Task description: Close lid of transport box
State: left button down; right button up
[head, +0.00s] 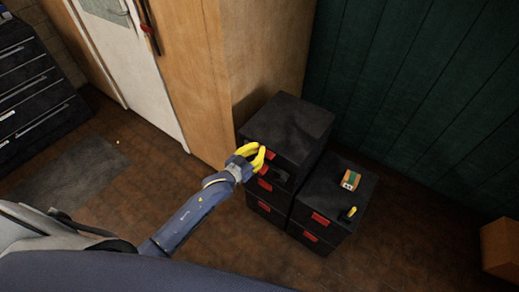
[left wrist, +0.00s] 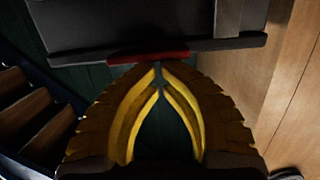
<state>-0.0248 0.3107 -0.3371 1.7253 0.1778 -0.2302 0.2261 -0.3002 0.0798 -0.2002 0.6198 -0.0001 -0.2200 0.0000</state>
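A stack of black boxes with red latches stands by the wooden cabinet. The top box (head: 303,122) has a dark flat top; whether its lid is fully down I cannot tell. My left gripper (head: 262,151) is at the front upper edge of this box, beside its red latch. In the left wrist view the yellow fingertips (left wrist: 160,68) come together just below a red latch (left wrist: 150,57) on a dark grey panel (left wrist: 130,25). I see nothing between the fingers. Whether the tips touch the latch I cannot tell. My right gripper is not in view.
A lower black box (head: 338,205) stands to the right, with a small colored box (head: 350,180) and a small yellow item (head: 351,213) on top. The wooden cabinet (head: 262,50) is behind left. A wooden box (head: 502,249) sits far right. The floor in front is clear.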

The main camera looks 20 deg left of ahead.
pick_arm(q)
jog(key=shift+s+f, duration=0.3)
jog(key=shift+f, duration=0.45)
jog(key=shift+r, duration=0.1)
notch_tip(320, 180, up, 5)
jog(key=s+a+f, duration=0.3)
jog(key=s, duration=0.5)
jog(key=s+a+f+g+y, duration=0.1)
jog(key=s+a+f+g, duration=0.3)
jog(key=f, duration=0.8)
jog(key=s+a+f+g+y, duration=0.1)
jog(key=s+a+f+y, duration=0.15)
jog(key=s+f, duration=0.6)
jog(key=s+a+f+g+y, duration=0.1)
jog(key=s+a+f+g, duration=0.15)
jog(key=f, duration=1.15)
jog(key=s+a+f+g, duration=0.1)
jog(key=s+f+g, duration=0.1)
jog(key=s+f, duration=0.5)
jog(key=s+f+g, duration=0.1)
jog(key=s+f, duration=0.4)
jog(key=s, duration=0.5)
jog(key=s+d+f+g, duration=0.1)
jog(key=s+d+f, duration=0.1)
jog(key=s, duration=0.5)
jog(key=s+d+f+g, duration=0.2)
jog(key=s+f, duration=0.1)
jog(key=s, duration=0.5)
jog(key=shift+d+y, duration=0.35)
jog(key=shift+d, duration=0.05)
